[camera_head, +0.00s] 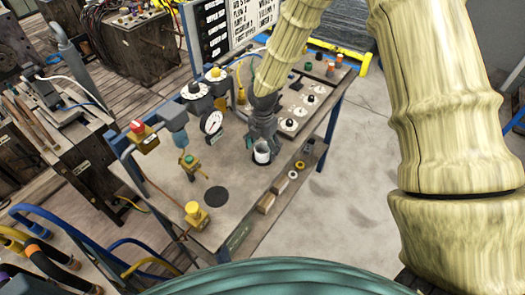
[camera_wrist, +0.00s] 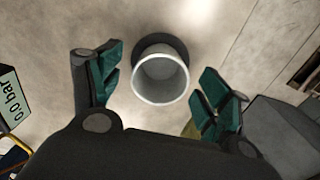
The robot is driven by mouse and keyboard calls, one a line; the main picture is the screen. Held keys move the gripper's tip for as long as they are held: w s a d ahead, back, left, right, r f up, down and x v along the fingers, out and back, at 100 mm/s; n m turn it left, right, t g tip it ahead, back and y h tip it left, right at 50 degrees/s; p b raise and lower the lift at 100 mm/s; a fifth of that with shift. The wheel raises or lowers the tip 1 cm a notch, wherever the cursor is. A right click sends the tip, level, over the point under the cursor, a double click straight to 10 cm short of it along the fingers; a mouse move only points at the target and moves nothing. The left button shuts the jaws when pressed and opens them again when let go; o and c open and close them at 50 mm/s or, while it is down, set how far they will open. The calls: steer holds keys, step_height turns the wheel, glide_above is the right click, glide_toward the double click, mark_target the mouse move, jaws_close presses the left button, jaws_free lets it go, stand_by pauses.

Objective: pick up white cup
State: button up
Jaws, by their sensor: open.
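The white cup (camera_head: 262,155) stands upright on the grey worktop of the bench (camera_head: 237,215), just below my gripper (camera_head: 262,138). In the wrist view the cup (camera_wrist: 160,80) shows its round open rim, and a dark round patch lies behind it. My gripper's green-padded fingers (camera_wrist: 160,88) are spread wide, one to the left and one to the right of the cup. Clear gaps show between the pads and the cup, so the gripper is empty. In the head view the gripper covers the cup's upper back part.
A pressure gauge (camera_head: 211,122) and valves stand left of the cup. A panel with black knobs (camera_head: 303,105) is behind it to the right. A yellow-topped fitting (camera_head: 196,215) and a black disc (camera_head: 215,196) are nearer. Worktop between disc and cup is clear.

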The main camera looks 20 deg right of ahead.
steer(key=shift+f, duration=0.45)
steer(key=shift+s+f, duration=0.15)
steer(key=shift+f, duration=0.25)
steer(key=shift+f, duration=0.1)
steer(key=c, duration=1)
steer(key=shift+c, duration=0.2)
